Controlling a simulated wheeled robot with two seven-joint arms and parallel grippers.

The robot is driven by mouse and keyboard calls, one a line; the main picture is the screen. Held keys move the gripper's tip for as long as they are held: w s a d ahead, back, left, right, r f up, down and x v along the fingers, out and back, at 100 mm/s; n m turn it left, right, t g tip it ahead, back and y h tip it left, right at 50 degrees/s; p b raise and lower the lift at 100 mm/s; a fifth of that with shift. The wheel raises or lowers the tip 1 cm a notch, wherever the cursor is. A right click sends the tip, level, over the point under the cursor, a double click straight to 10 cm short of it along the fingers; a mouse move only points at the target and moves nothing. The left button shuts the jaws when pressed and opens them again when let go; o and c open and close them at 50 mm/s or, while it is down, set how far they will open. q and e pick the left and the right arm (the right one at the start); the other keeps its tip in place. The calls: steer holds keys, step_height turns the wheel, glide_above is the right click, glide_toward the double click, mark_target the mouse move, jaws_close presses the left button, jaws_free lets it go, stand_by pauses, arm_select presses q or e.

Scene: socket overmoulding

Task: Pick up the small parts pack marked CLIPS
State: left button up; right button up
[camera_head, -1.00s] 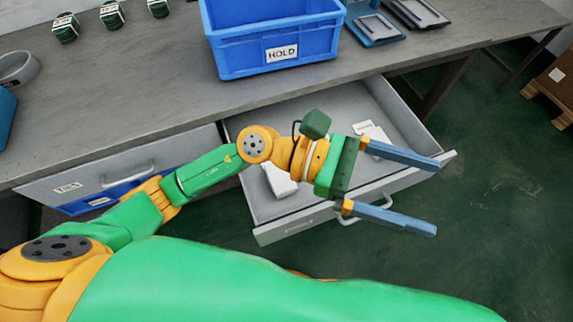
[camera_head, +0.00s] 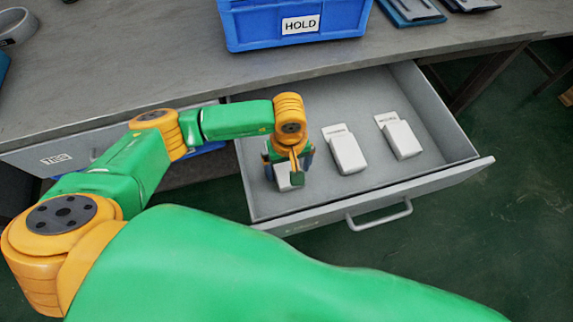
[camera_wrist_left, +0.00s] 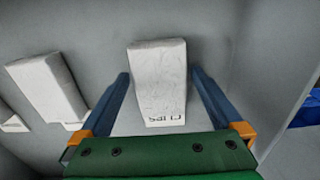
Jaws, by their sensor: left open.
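A white small parts pack (camera_wrist_left: 158,75) lies on the drawer floor in the left wrist view. Its dark print is upside down and seems to read CLIPS. My left gripper (camera_wrist_left: 160,85) is open, with one blue finger on each side of this pack; I cannot tell whether they touch it. In the head view, the left gripper (camera_head: 289,160) points down into the left part of the drawer and hides most of the pack (camera_head: 284,183). My right gripper is not in view.
Two more white packs, a middle one (camera_head: 346,152) and a right one (camera_head: 401,137), lie in the open drawer (camera_head: 365,187). The drawer walls stand close around. A blue HOLD bin (camera_head: 250,30) is on the grey bench (camera_head: 130,82) above.

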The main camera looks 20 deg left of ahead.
arm_select(q)
steer(key=c, duration=1.1)
